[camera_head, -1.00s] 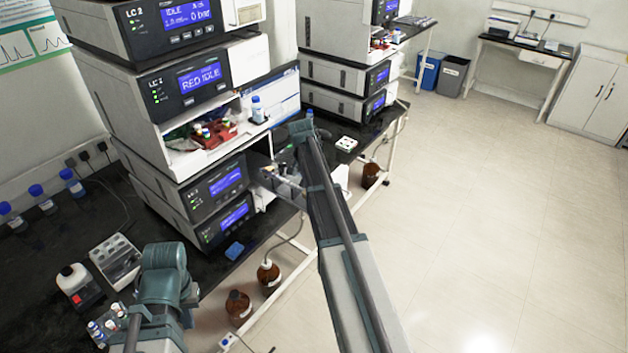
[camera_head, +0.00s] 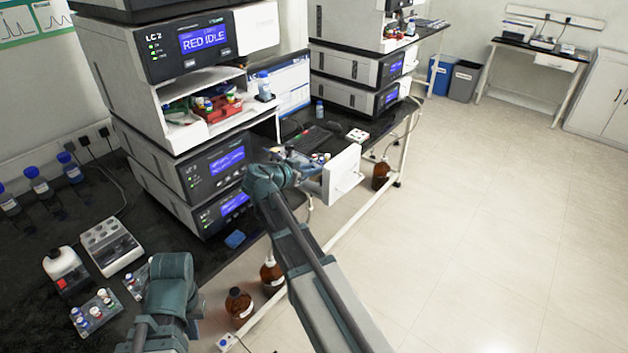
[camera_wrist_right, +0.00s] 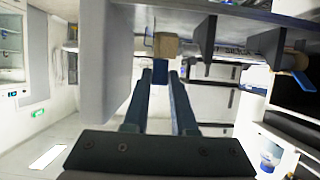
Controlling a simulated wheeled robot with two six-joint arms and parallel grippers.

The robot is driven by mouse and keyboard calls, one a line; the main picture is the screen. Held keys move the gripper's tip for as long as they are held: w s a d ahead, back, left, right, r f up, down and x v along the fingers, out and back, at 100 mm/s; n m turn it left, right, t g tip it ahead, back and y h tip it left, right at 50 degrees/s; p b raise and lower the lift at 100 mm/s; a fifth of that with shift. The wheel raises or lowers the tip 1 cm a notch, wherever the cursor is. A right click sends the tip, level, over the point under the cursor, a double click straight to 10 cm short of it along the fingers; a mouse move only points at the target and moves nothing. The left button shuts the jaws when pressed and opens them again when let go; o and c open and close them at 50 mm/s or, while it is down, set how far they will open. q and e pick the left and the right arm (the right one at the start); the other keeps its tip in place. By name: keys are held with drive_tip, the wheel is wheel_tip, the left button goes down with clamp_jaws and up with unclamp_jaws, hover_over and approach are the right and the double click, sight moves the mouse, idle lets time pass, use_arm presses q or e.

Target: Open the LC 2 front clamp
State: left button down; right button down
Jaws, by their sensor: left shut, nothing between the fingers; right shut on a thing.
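In the right wrist view my right gripper (camera_wrist_right: 160,75) is shut on a small blue lever (camera_wrist_right: 160,69) below a tan clamp block (camera_wrist_right: 166,46). A second tan block with a blue lever (camera_wrist_right: 293,64) shows at the right of that view. I cannot read from the frames which clamp is the front one. In the head view my right arm reaches toward a white panel (camera_head: 342,175) beside the LC 2 stack (camera_head: 185,110); the gripped lever is not clear there. Of my left arm only a link shows at the lower left, and its gripper is out of view.
A grey panel (camera_wrist_right: 105,60) stands close to the left of my right gripper. Brown bottles (camera_head: 239,305) stand under the bench. A vial rack (camera_head: 97,312), a grey block tray (camera_head: 110,245) and a white bottle (camera_head: 63,268) are on the black bench. The floor at right is clear.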

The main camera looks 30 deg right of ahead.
drive_tip(key=shift+s+a+f+t+h+b, duration=0.1)
drive_tip(key=shift+a+f+t+h+b, duration=0.2)
drive_tip(key=shift+h+b, duration=0.85)
drive_tip(key=shift+s+a+f+t+h+b, duration=0.15)
drive_tip(key=shift+f+t+h+b, duration=0.15)
drive_tip(key=shift+b, duration=1.55)
drive_tip(key=shift+s+a+f+t+h+b, duration=0.1)
drive_tip(key=shift+a+f+t+h+b, duration=0.2)
drive_tip(key=shift+h+b, duration=0.85)
drive_tip(key=shift+y+b, duration=0.3)
drive_tip(key=shift+y, duration=0.1)
drive_tip(key=c, duration=0.7)
unclamp_jaws()
drive_tip(key=shift+w, duration=0.1)
drive_tip(key=v, duration=1.3)
drive_tip(key=shift+s+a, duration=0.2)
drive_tip(key=shift+a, duration=0.15)
